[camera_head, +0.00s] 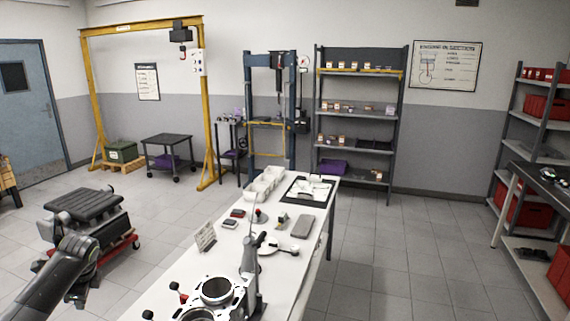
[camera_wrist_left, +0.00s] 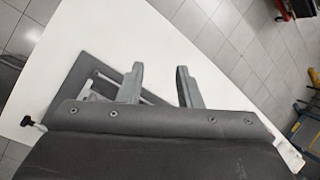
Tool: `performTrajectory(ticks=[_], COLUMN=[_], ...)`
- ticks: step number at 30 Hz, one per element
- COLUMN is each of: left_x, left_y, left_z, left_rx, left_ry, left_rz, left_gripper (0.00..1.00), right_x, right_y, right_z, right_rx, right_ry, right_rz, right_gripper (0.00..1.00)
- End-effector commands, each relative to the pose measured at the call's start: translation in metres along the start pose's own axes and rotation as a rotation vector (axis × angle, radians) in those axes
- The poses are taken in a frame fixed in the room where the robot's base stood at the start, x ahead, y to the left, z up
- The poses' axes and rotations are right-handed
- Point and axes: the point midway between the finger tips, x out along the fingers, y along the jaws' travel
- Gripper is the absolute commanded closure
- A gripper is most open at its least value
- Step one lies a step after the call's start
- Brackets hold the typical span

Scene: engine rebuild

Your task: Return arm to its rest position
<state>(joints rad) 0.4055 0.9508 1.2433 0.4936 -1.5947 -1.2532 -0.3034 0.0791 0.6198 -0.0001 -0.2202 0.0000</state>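My left arm (camera_head: 52,275) comes in from the left edge in the head view, low and bent, beside the white workbench (camera_head: 178,270). Its gripper cannot be made out there. In the left wrist view the left gripper (camera_wrist_left: 160,75) has its two grey fingers spread apart, with only white surface showing between them. No object is held. My right arm and right gripper do not show in either view.
An engine block (camera_head: 217,290) with round bores stands on the bench's near end, beside an upright grey tool (camera_head: 250,260). White bins (camera_head: 262,183) and a black tray (camera_head: 307,192) lie farther back. A red-based cart (camera_head: 85,207) stands left; floor between is clear.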

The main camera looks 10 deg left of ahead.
Motion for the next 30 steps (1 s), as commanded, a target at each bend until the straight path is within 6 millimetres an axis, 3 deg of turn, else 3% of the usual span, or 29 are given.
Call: performTrajectory(ticks=[1, 6, 12, 18, 24, 25, 30], left_x=[0.030, 0.113, 0.184, 0.221, 0.232, 0.246, 0.288], left_y=[0.012, 0.052, 0.121, 0.202, 0.286, 0.297, 0.369], left_z=[0.018, 0.085, 0.174, 0.256, 0.322, 0.294, 0.213], left_rx=[-0.079, -0.341, -0.554, -0.676, -0.748, -0.770, -0.836], left_ry=[-0.041, -0.161, -0.258, -0.272, -0.224, -0.194, -0.128], left_rz=[-0.007, -0.109, -0.258, -0.381, -0.430, -0.404, -0.279], left_gripper=[0.68, 0.68, 0.68, 0.68, 0.68, 0.68, 0.68], right_x=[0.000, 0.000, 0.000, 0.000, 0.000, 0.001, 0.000], right_y=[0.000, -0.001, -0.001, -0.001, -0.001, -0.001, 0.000], right_z=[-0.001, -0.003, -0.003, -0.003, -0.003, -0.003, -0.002], right_rx=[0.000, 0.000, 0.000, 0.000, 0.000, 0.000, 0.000], right_ry=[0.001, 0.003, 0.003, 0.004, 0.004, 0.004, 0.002], right_rz=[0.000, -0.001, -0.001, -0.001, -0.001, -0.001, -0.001], right_gripper=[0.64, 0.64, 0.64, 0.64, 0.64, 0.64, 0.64])
